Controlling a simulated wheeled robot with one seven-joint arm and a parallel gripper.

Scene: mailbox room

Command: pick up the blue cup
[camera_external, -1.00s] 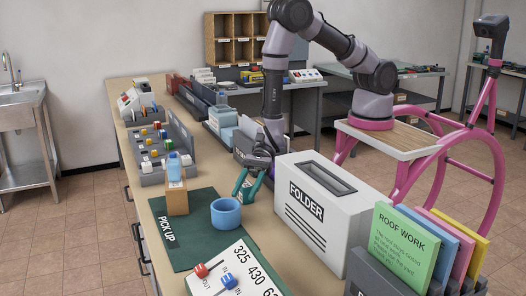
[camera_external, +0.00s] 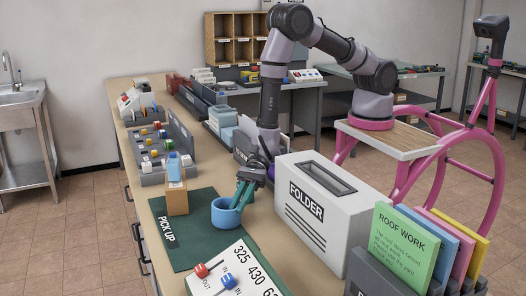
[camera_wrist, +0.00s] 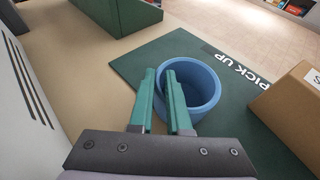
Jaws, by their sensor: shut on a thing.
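The blue cup (camera_external: 226,216) stands upright on the dark green mat (camera_external: 190,252) marked PICK UP. In the wrist view the cup (camera_wrist: 206,92) shows its open top and hollow inside. My gripper (camera_external: 240,202) has teal fingers and reaches down at the cup's right rim. In the wrist view my gripper (camera_wrist: 167,88) has its fingers close together at the cup's near wall, one outside and one inside. The jaws are shut on the cup's wall. The lower part of the wall between the fingers is hidden. The cup appears to rest on the mat.
A white FOLDER box (camera_external: 318,205) is close to the right. A white number board (camera_external: 240,272) with red and blue pieces lies in front.

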